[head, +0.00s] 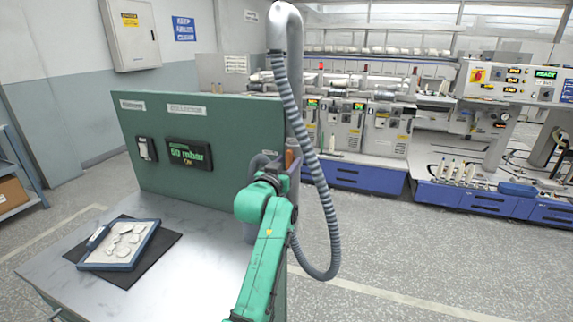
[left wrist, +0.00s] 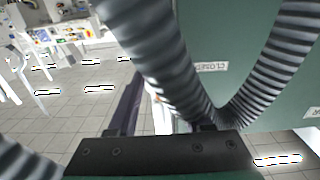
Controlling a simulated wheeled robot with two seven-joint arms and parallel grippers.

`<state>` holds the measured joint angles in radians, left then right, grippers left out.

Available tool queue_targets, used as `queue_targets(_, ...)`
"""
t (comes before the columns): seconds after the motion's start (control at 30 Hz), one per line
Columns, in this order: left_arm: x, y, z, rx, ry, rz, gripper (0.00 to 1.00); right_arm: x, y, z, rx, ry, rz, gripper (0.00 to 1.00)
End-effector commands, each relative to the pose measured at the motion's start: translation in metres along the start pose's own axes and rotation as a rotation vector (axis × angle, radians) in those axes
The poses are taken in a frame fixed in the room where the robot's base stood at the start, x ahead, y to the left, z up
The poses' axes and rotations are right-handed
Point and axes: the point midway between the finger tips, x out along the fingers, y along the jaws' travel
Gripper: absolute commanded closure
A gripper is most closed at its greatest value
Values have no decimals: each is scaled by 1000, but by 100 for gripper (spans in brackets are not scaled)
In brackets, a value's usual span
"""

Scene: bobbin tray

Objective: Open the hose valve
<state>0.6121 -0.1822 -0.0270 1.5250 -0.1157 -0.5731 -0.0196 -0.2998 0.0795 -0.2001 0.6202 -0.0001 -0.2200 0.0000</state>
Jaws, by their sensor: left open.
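The ribbed grey hose (head: 313,160) hangs from a grey pipe (head: 285,35) and loops down past the right side of the green panel (head: 230,125). In the left wrist view the hose (left wrist: 165,65) crosses close in front of the camera. A white label reading CLOSED (left wrist: 212,67) is on the panel behind it. My left gripper (head: 287,163) is at the panel's right edge, beside the hose, open. A brown-orange part (head: 292,152) shows by it; I cannot tell whether it is the valve's handle. The valve itself is not clearly visible, and hose and arm hide contact.
A blue-rimmed tray (head: 148,262) with several white pieces lies on a black mat (head: 172,243) on the grey table (head: 190,285). The panel has a display (head: 189,154) reading 50 mbar and a switch (head: 146,149). Machines (head: 365,125) stand behind; the floor right of the hose is clear.

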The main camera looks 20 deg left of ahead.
Motion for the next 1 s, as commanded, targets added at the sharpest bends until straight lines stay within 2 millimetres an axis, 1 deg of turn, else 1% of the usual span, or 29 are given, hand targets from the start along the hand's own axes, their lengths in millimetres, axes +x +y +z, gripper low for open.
queue_targets(0.13, -7, 0, 1, 1, 1, -1, 50, 3, 0, 0, 0, 0, 0, 100)
queue_targets(0.27, -28, 0, 3, 1, 2, 0, 50, 9, 0, 1, 0, 0, 0, 100)
queue_targets(0.37, -53, 0, 4, 1, 2, -1, 50, 17, 0, 2, 0, 0, 0, 100)
queue_targets(0.5, -93, 0, 5, 1, 0, 0, 50, 27, -1, 3, 0, 0, 0, 100)
queue_targets(0.6, -119, 0, 5, 0, 0, 0, 50, 32, -1, 3, 0, -1, 0, 100)
queue_targets(0.7, -136, 0, 3, -1, -1, 1, 50, 35, -1, 4, 0, -1, 0, 100)
queue_targets(0.8, -144, 0, 2, -1, -1, 1, 50, 36, -1, 4, 0, -1, 0, 100)
queue_targets(1.0, -146, 0, 0, 0, -2, 0, 50, 35, -1, 4, 0, -1, 0, 100)
